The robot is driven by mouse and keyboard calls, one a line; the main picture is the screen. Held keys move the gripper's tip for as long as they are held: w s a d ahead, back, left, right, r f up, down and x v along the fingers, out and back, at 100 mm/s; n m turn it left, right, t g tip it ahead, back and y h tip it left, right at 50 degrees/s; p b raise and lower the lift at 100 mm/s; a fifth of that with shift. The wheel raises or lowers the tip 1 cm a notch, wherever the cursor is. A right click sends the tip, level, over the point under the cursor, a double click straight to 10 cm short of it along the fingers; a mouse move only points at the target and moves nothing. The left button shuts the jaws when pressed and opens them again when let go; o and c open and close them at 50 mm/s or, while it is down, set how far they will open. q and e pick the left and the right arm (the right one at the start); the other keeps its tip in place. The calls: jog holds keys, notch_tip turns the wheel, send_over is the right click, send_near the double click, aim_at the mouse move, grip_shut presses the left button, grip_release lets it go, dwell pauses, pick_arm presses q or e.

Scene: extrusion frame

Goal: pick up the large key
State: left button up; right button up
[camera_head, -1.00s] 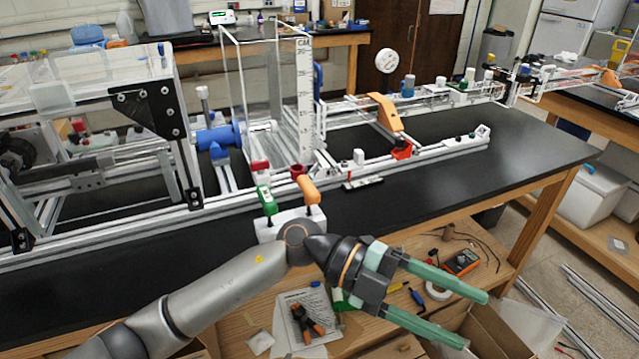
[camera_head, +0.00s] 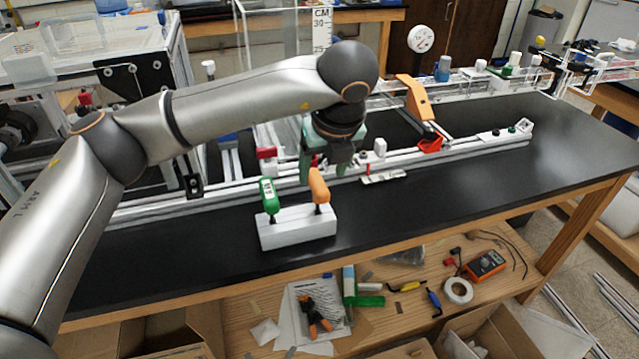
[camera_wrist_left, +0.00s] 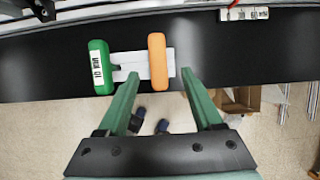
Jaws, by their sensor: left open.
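Two T-handled keys stand upright in a white block (camera_head: 297,232) on the black bench. One has a green handle (camera_head: 268,195) with a white label; the other has an orange handle (camera_head: 319,186). I cannot tell for sure which is the large one. In the left wrist view the green handle (camera_wrist_left: 101,66) is at left and the orange handle (camera_wrist_left: 158,60) lies just beyond the fingertips. My left gripper (camera_head: 322,170) points down above the bench, by the orange handle. Its green fingers (camera_wrist_left: 160,80) are open with nothing held. My right gripper is not in view.
A metal rail (camera_head: 455,153) with a red part (camera_head: 430,145) runs behind the block. A clear tank stands behind my arm. The bench is bare at right. A lower wooden shelf holds a multimeter (camera_head: 486,263), pliers (camera_head: 316,318) and boxes.

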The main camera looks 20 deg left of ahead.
aim_at(320, 182)
pick_arm(q)
jog(key=x, duration=0.4)
jog(key=shift+f, duration=0.1)
jog(key=p+x, duration=0.1)
jog(key=x, duration=0.3)
jog(key=shift+w+a+f+p, duration=0.1)
jog(key=shift+a+p, duration=0.15)
jog(key=shift+p, duration=0.1)
jog(key=shift+w+f, duration=0.1)
jog(key=shift+f, duration=0.3)
grip_shut()
